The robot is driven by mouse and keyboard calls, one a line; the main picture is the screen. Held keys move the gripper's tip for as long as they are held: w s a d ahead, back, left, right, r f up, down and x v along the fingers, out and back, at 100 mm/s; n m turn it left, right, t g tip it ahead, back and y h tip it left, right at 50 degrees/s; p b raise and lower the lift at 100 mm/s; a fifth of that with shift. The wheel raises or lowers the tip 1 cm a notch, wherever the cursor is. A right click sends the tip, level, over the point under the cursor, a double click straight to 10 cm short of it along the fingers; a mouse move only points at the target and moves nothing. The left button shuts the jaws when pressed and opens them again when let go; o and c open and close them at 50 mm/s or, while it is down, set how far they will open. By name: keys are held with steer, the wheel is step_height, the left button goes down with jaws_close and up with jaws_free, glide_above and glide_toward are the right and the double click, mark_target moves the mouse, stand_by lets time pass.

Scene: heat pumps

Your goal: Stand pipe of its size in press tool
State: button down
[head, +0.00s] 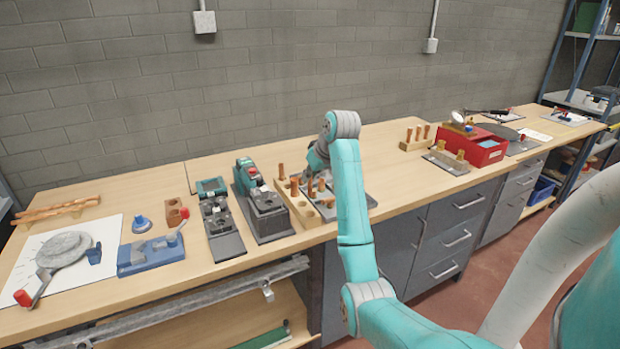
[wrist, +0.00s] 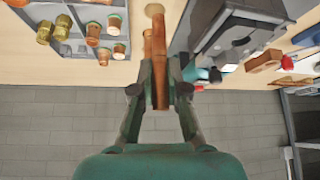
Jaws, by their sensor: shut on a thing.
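My gripper (wrist: 159,75) is shut on a copper pipe (wrist: 158,45), which sticks out beyond the fingers in the wrist view. A second copper piece (wrist: 147,45) shows close beside it. The press tool (head: 267,207), dark grey with a teal body behind it, stands on the bench left of my gripper in the head view. It also shows in the wrist view (wrist: 228,38), to the right of the held pipe and apart from it. In the head view my forearm hides much of the gripper, and I cannot single out the held pipe there.
A wooden rack (head: 305,215) with copper pipes stands right of the press tool, beside a grey tray with fittings. Another dark device (head: 222,230) stands to the left. Further right are a wooden block with pipes and a red box (head: 482,152). A brick wall (head: 260,75) backs the bench.

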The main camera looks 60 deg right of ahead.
steer(key=w+a+r, duration=0.1)
steer(key=w+a, duration=0.7)
steer(key=a, duration=0.1)
steer(key=shift+w+a+r, duration=0.2)
steer(key=shift+w+r, duration=0.15)
steer(key=shift+f, duration=0.1)
